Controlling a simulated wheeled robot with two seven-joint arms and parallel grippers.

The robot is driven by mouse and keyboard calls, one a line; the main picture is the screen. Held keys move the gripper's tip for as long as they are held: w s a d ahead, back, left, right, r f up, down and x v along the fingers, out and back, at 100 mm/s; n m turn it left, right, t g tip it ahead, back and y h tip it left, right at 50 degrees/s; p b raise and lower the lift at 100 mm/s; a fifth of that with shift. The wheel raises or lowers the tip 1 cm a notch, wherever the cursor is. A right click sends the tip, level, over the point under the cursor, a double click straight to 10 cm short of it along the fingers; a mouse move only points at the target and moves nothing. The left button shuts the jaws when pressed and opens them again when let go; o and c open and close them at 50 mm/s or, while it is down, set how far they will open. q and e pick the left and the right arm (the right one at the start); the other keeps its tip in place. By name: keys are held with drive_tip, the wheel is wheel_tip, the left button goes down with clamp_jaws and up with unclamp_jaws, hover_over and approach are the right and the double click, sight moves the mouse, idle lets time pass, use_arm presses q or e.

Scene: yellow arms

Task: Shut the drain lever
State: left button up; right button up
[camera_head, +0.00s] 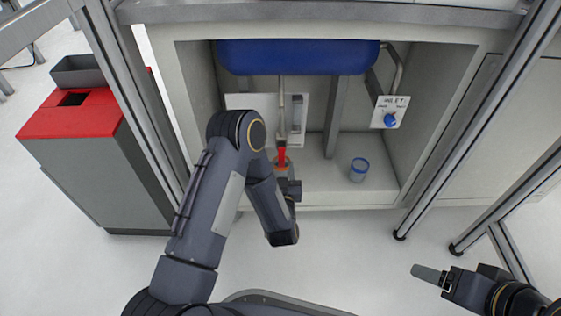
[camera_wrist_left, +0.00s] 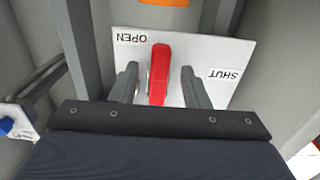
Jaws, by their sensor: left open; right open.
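The red drain lever (camera_head: 281,156) is under the blue tank, at the lower end of a vertical pipe. In the left wrist view the lever (camera_wrist_left: 159,70) stands upright against a white plate (camera_wrist_left: 215,58). The word OPEN is just left of its top; SHUT is further off, at the plate's right. My left gripper (camera_wrist_left: 160,72) is open, with one finger on each side of the lever and a visible gap on both sides. In the head view its fingers are largely hidden by my arm. My right gripper (camera_head: 426,274) is away from the cabinet at the lower right.
A blue tank (camera_head: 298,57) hangs above. An INLET plate with a blue knob (camera_head: 390,120) is at the right. A red-topped grey bin (camera_head: 72,113) and metal frame posts flank the cabinet.

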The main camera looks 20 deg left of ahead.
sight(282, 163)
use_arm(q)
drive_tip(key=shift+b+x, duration=0.4)
drive_tip(key=shift+x, duration=1.4)
clamp_jaws()
